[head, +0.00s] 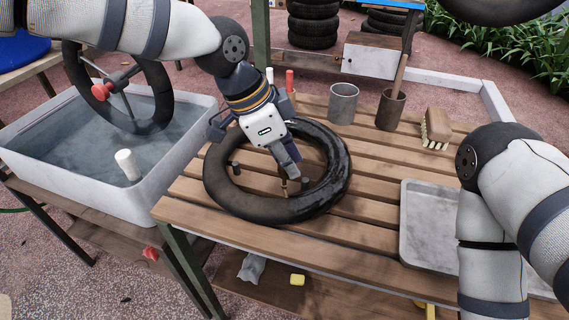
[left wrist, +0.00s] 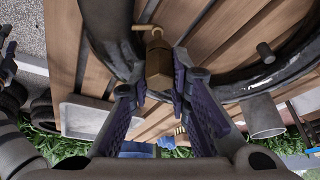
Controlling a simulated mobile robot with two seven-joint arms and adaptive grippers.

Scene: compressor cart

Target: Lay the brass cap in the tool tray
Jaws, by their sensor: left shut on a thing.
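The brass cap (left wrist: 158,65) is a blocky golden piece with a small T-shaped end, held between the finger pads of my left gripper (left wrist: 160,82). In the head view the left gripper (head: 288,165) points down inside the ring of the black inner tube (head: 230,205), over the slatted table. The brass piece (head: 283,186) shows only slightly below the fingers, and I cannot tell whether it touches the slats. The tool tray (head: 428,225) is a shallow grey tray at the right of the table; its right part is hidden by my right arm. My right gripper is out of view.
A metal cup (head: 343,103), a brown pot (head: 391,109) with a wooden handle and a brush (head: 435,128) stand along the back. A water basin (head: 60,140) with a tyre is at the left. Bare slats (head: 370,185) lie between tube and tray.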

